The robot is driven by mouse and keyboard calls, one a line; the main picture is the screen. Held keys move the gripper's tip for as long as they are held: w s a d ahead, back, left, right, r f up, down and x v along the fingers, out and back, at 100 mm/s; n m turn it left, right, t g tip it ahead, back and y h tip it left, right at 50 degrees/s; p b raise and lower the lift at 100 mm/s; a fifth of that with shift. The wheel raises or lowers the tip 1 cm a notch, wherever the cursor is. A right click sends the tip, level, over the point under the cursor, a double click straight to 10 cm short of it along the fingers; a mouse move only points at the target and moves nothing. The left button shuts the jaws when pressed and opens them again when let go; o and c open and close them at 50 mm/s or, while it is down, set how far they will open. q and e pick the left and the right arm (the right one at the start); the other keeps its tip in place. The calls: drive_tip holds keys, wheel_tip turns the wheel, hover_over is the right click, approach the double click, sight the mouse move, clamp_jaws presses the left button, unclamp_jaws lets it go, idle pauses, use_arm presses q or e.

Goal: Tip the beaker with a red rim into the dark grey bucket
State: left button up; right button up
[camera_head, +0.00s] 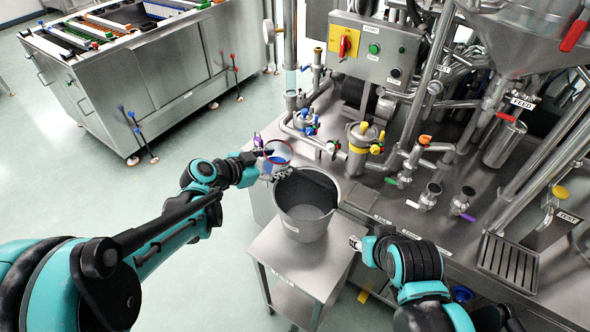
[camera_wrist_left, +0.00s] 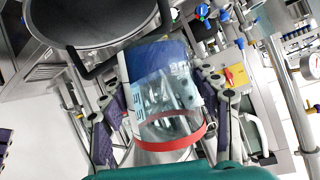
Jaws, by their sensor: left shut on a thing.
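The clear beaker with a red rim (camera_head: 279,150) is beside the bucket, at its upper left rim in the head view. Something blue sits inside it. My left gripper (camera_head: 266,163) is shut on the beaker. In the left wrist view the beaker (camera_wrist_left: 165,98) lies between the two fingers, its red rim nearer the camera and the blue at the far end. The dark grey bucket (camera_head: 303,222) stands upright and open. Part of it also shows in the left wrist view (camera_wrist_left: 88,42). My right gripper (camera_head: 357,243) is right of the bucket; its fingers are too small to judge.
The bucket stands on a small steel cart (camera_head: 285,262). A steel bench (camera_head: 420,245) with pipes, valves and a yellow-ringed vessel (camera_head: 362,140) adjoins on the right. A control box (camera_head: 374,50) is behind. Open floor (camera_head: 205,270) lies left of the cart.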

use_arm(q)
drive_tip(key=shift+r, duration=0.2)
idle(0.3)
drive_tip(key=shift+a+m+y+p, duration=0.15)
drive_tip(key=shift+m+y+p, duration=0.15)
drive_tip(key=shift+m+y, duration=0.1)
drive_tip(key=shift+w+a+r, duration=0.1)
drive_tip(key=shift+y, duration=0.3)
drive_tip(key=shift+a+f+m, duration=0.1)
drive_tip(key=shift+f+m, duration=0.3)
drive_tip(key=shift+f, duration=0.2)
drive_tip(key=shift+f, duration=0.15)
